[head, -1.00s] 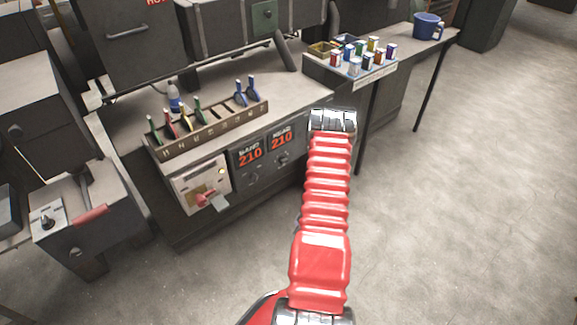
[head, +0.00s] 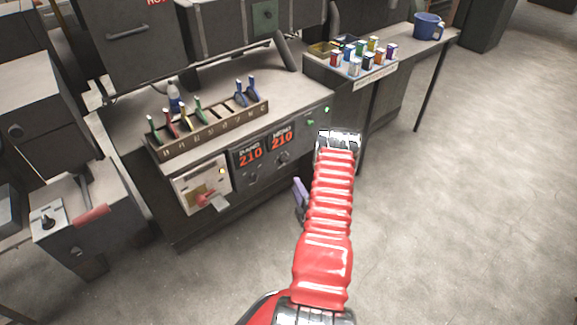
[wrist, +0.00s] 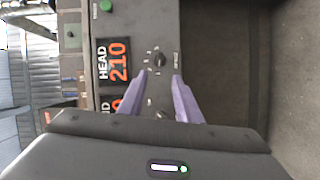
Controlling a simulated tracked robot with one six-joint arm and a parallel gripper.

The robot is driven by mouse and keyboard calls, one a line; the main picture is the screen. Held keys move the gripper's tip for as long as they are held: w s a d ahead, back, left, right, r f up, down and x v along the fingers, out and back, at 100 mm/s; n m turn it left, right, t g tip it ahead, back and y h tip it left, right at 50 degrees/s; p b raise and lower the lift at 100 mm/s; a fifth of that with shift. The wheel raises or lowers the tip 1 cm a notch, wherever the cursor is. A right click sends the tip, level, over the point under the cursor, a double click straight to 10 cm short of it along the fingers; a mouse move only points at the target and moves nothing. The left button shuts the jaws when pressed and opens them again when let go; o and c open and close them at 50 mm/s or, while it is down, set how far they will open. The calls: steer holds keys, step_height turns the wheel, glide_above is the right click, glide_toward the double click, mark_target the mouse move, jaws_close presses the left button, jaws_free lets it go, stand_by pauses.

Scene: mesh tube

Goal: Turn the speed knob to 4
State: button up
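My gripper (wrist: 161,77) shows in the wrist view with two purple fingers spread apart and nothing between them. A dark knob (wrist: 159,60) with small marks around it sits just beyond the fingertips, beside the HEAD display; a second dark knob (wrist: 162,115) lies nearer, between the fingers. Their labels are too small to read, so I cannot tell which is the speed knob or its setting. In the head view the two knobs (head: 282,158) (head: 252,178) are under the red displays. One purple finger (head: 299,195) shows left of my arm, in front of the panel.
The HEAD display (head: 282,138) and its neighbour (head: 250,156) both read 210. Green buttons (head: 310,122) are to their right. A red-handled switch (head: 207,199) juts out at left. A slotted rack (head: 210,125) stands above the panel. The floor at right is clear.

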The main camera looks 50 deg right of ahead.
mark_target(285, 162)
steer(key=shift+w, duration=0.1)
steer(key=x, duration=1.3)
steer(key=shift+w+d, duration=0.25)
jaws_close()
